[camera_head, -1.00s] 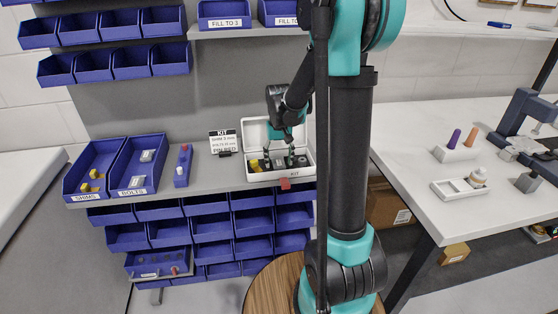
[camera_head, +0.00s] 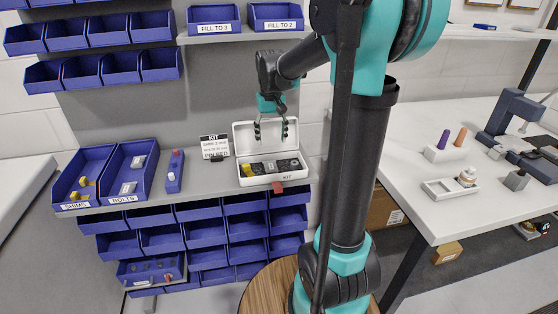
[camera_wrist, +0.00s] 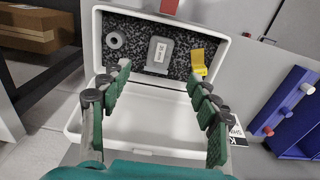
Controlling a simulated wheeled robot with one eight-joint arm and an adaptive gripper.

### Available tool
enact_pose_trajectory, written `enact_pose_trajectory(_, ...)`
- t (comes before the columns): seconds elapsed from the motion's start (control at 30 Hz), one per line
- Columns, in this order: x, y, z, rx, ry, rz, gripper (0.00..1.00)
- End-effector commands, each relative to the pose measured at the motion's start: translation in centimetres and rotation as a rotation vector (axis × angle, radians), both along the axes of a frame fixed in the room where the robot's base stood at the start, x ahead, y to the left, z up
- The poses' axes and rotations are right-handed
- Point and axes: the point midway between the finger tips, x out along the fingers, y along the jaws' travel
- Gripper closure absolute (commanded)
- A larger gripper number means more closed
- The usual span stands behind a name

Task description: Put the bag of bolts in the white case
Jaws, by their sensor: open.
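The white case (camera_head: 262,181) stands open on the shelf with its lid raised at the back; its dark foam inside shows in the wrist view (camera_wrist: 135,60). A grey bag of bolts with a white label (camera_wrist: 160,52) lies in the middle of the foam. A yellow shim (camera_wrist: 198,64) and a round grey ring (camera_wrist: 115,40) lie on either side of it. My gripper (camera_head: 271,135) is open and empty, above the case and in front of its lid. Its spread fingers (camera_wrist: 158,75) are apart from the bag.
Left of the case are a kit card (camera_head: 214,147), a small blue holder (camera_head: 175,172), the BOLTS bin (camera_head: 134,150) with other bags, and the SHIMS bin (camera_head: 68,190). A red tab (camera_head: 277,187) sits at the case's front. A white workbench (camera_head: 420,205) stands at the right.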

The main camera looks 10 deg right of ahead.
Motion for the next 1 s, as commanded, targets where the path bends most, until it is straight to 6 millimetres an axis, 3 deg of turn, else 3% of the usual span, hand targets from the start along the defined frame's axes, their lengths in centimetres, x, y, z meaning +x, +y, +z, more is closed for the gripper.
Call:
enact_pose_trajectory(0.17, -5.1, -1.4, -3.1, 0.006, -0.084, -0.003, 0.39)
enact_pose_trajectory(0.4, -14.6, -3.1, -9.4, 0.008, -0.249, -0.003, 0.39)
enact_pose_trajectory(0.5, -17.6, -3.5, -11.4, 0.006, -0.300, -0.004, 0.39)
enact_pose_trajectory(0.7, -20.5, -3.9, -13.4, 0.002, -0.353, -0.003, 0.39)
enact_pose_trajectory(0.97, -20.7, -3.9, -13.6, 0.002, -0.358, -0.002, 0.39)
enact_pose_trajectory(1.0, -20.7, -3.9, -13.6, 0.002, -0.358, -0.002, 0.34)
